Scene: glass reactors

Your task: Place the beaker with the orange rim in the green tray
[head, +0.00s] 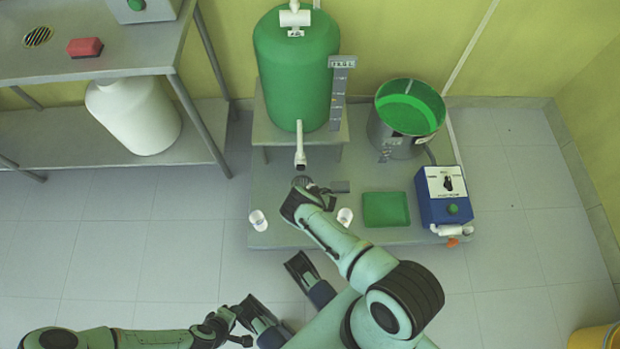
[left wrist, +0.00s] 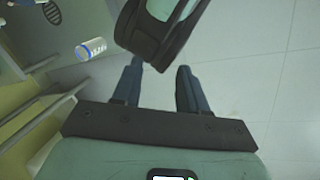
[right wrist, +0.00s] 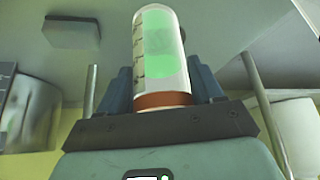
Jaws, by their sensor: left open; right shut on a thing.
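The beaker with the orange rim (right wrist: 165,100) is in my right gripper, between its fingers, in the right wrist view. The beaker is a clear cylinder with green showing in or through it, and its orange band is next to the palm. My right gripper (head: 320,195) is near the spout of the green tank in the head view; the arm hides most of the beaker there. The green tray (head: 385,209) lies to its right on the low platform and looks empty. My left gripper (head: 263,320) is open and empty at the bottom; its two fingers show in the left wrist view (left wrist: 158,85).
Two whitish beakers stand near the platform's front edge, left (head: 258,220) and right (head: 345,217). A blue box (head: 444,195) stands right of the tray. A metal bucket (head: 407,120) is behind it. The green tank (head: 296,70) rises at the back.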

